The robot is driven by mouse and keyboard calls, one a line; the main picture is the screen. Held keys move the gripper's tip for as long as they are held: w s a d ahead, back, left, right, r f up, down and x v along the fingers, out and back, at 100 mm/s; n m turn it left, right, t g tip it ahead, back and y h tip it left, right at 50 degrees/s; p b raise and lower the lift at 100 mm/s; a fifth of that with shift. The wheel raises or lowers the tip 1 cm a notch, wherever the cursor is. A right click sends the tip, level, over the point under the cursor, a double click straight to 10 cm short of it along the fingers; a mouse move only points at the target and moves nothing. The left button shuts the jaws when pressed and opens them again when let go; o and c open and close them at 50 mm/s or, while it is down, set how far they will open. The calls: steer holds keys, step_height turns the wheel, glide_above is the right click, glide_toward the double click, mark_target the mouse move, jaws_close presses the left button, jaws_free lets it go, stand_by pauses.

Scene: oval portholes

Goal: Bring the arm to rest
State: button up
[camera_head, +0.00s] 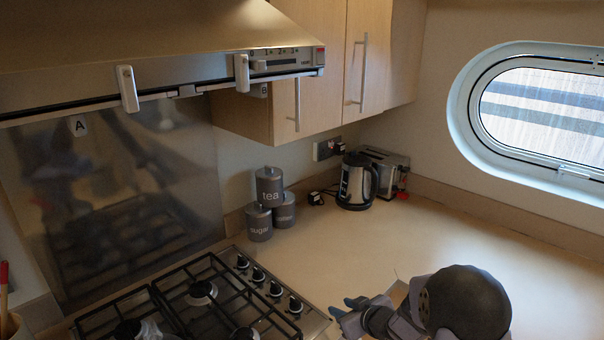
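My arm comes in at the bottom right, with a dark rounded joint (468,300) and grey links. My gripper (346,307) points left over the worktop (440,235), close to the right edge of the gas hob (225,300). Its two bluish fingertips show a little apart, with nothing visible between them. The lower part of my arm is cut off by the picture's edge.
Tea, sugar and another grey canister (268,185) stand behind the hob. A kettle (355,182) and a toaster (388,165) stand in the back corner. A cooker hood (150,50) and wall cupboards (335,60) hang above. The worktop below the oval porthole (545,110) is clear.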

steer(key=s+d+m+g+h, duration=0.2)
steer(key=s+d+h, duration=0.15)
steer(key=s, duration=0.35)
steer(key=s+d+m+g+h, duration=0.2)
steer(key=s+d, duration=0.2)
steer(key=s, duration=0.2)
steer(key=s+a+m+g, duration=0.1)
steer(key=s+a+g, duration=0.1)
steer(key=s, duration=0.8)
steer(key=s+a+r+m+g+y, duration=0.1)
steer(key=s+g, duration=0.3)
steer(key=s, duration=0.5)
steer(key=shift+s+a+r, duration=0.2)
steer(key=shift+s+a, duration=0.15)
steer(key=shift+a, duration=0.1)
